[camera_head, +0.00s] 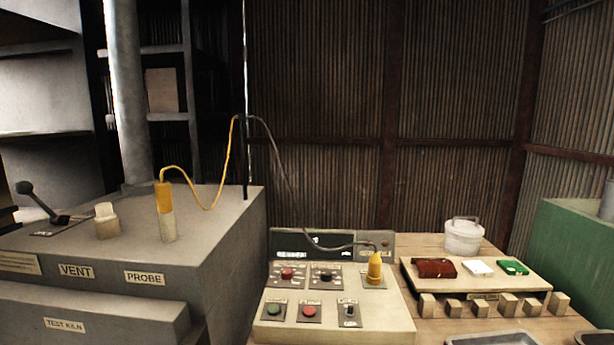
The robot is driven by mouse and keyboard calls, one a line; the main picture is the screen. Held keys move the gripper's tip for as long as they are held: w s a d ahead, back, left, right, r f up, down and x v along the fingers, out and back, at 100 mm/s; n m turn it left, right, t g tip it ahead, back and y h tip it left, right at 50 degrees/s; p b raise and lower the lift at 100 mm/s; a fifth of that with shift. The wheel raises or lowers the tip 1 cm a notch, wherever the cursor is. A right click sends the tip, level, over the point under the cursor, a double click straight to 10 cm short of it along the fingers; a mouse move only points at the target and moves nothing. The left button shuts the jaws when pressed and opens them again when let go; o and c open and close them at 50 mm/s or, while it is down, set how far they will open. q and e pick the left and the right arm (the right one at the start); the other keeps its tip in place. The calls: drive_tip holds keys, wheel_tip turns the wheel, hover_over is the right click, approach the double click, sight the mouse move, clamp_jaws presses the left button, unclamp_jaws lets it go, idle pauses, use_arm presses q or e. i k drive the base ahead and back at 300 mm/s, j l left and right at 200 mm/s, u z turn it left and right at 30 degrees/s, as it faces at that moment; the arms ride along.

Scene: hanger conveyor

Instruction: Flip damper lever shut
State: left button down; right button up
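The damper lever (41,202) is a black handle with a round knob, on a small dark base plate at the left of the grey kiln's top (215,215). It leans up and to the left, with its knob at the upper left end. Nothing is seen touching it. Neither of my grippers can be made out. A small dark shape with a pale edge shows at the far left border, too cut off to identify.
A pale block (107,222) and a yellow-topped probe (166,212) with a cable stand right of the lever. A metal flue pipe (127,95) rises behind. A control box (335,300) with buttons and a board of small items (475,285) are at right.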

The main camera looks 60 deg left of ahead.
sight(24, 187)
drive_tip(key=k+u, duration=0.15)
drive_tip(key=u, duration=3.2)
